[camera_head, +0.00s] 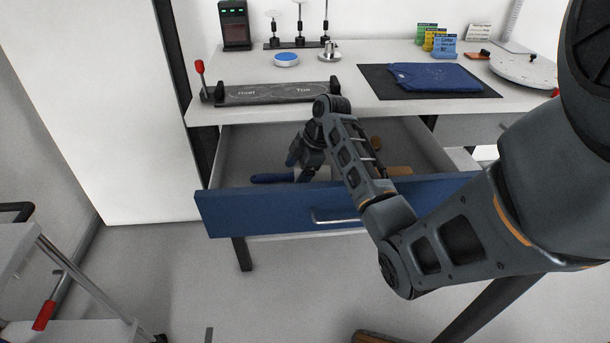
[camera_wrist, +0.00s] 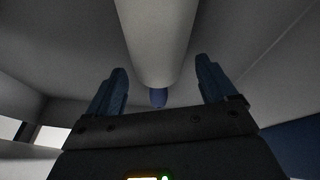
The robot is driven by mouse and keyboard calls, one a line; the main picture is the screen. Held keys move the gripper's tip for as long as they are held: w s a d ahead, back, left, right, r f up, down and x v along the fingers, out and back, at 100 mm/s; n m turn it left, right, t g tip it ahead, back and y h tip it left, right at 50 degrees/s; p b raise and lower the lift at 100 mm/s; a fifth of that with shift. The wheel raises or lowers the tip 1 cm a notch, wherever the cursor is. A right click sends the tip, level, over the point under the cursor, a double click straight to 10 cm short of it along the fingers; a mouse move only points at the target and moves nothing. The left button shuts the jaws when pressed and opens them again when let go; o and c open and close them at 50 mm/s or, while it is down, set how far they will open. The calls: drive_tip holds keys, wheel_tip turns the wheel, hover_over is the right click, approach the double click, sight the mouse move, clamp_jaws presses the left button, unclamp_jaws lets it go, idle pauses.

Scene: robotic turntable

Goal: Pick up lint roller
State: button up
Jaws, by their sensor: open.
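The lint roller lies in the open drawer (camera_head: 335,210). Its blue handle (camera_head: 270,178) points left in the head view, and the rest is mostly hidden by my gripper (camera_head: 300,168). In the wrist view, its white roll (camera_wrist: 155,40) comes from the top edge, with a bit of blue handle (camera_wrist: 158,97) below it. The roll shows between the two fingers of my gripper (camera_wrist: 160,75). The gripper is open, with a gap on each side of the roll. I cannot tell how far the fingertips reach around it.
Brown objects (camera_head: 398,171) lie in the drawer right of my gripper. The blue drawer front and side walls surround the space. The tabletop (camera_head: 350,112) above holds a red-handled board fixture (camera_head: 275,94), a dark mat (camera_head: 480,92) with blue cloth (camera_head: 435,77), and a round plate (camera_head: 525,68).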

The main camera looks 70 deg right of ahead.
sight(295, 170)
drive_tip(key=shift+w+f, duration=0.15)
drive_tip(key=shift+f, duration=0.2)
drive_tip(key=shift+c, duration=0.2)
drive_tip(key=c, duration=1.1)
drive_tip(key=shift+r, duration=0.1)
drive_tip(key=shift+r, duration=0.55)
wheel_tip(295, 170, up, 3)
drive_tip(key=shift+f, duration=0.1)
drive_tip(key=s+d+r, duration=0.2)
drive_tip(key=s, duration=0.1)
drive_tip(key=s+d+r, duration=0.2)
drive_tip(key=s+d, duration=0.1)
drive_tip(key=s+d+r+b, duration=0.1)
drive_tip(key=s+d+r, duration=0.1)
drive_tip(key=r, duration=0.1)
drive_tip(key=shift+s+d, duration=0.35)
drive_tip(key=shift+s, duration=0.05)
